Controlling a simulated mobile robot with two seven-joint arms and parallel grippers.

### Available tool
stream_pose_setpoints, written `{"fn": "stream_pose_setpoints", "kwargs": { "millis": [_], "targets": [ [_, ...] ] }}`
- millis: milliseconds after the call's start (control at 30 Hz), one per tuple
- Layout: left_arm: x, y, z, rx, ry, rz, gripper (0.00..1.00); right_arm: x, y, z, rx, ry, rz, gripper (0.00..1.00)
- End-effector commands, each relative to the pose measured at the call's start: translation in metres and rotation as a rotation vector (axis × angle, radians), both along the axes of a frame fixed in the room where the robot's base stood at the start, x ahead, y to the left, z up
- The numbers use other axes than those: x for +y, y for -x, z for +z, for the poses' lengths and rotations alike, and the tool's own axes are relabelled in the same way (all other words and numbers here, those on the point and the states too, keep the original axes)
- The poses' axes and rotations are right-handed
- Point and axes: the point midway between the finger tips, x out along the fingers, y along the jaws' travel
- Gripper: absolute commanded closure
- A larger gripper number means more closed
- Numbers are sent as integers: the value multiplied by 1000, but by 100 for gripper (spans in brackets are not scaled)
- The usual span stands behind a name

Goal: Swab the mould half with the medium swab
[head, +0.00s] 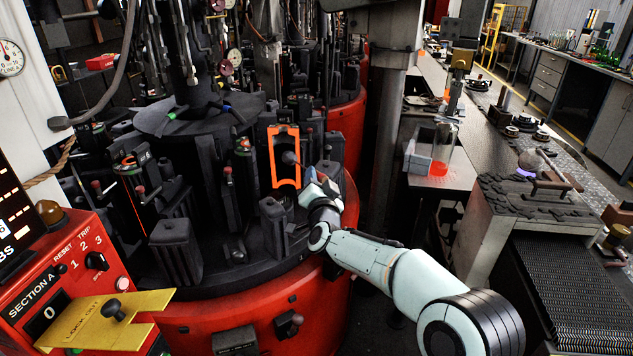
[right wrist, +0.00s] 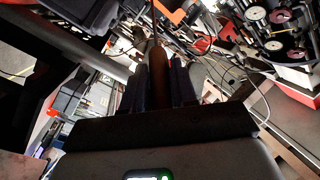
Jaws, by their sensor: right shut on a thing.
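The mould half (head: 271,158) stands upright on the rotary machine in the head view, its face edged in bright orange around a dark cavity. My right gripper (head: 312,176) is just to the right of it, shut on the swab. The swab's dark rounded head (head: 289,157) appears in front of the cavity; I cannot tell whether it touches. In the right wrist view the brown swab handle (right wrist: 157,75) sits between the two dark fingers of my right gripper (right wrist: 158,82). The fingers hide part of the handle. My left gripper is not in view.
Dark mould blocks (head: 175,250) crowd the red-based machine around the mould half. A red control panel (head: 85,275) with a yellow lockout plate (head: 118,320) stands at the left. A bench holds a clear container with orange-red liquid (head: 440,167). A grey column (head: 385,130) rises behind my arm.

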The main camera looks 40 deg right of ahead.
Motion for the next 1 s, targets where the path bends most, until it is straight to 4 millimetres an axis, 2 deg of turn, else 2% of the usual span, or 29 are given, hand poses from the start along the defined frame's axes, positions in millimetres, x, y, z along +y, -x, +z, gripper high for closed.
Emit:
{"fn": "stream_pose_setpoints", "kwargs": {
  "millis": [1000],
  "targets": [
    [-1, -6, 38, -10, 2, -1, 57, -1, -1, 48, -3, -1, 1, 100]
  ]
}}
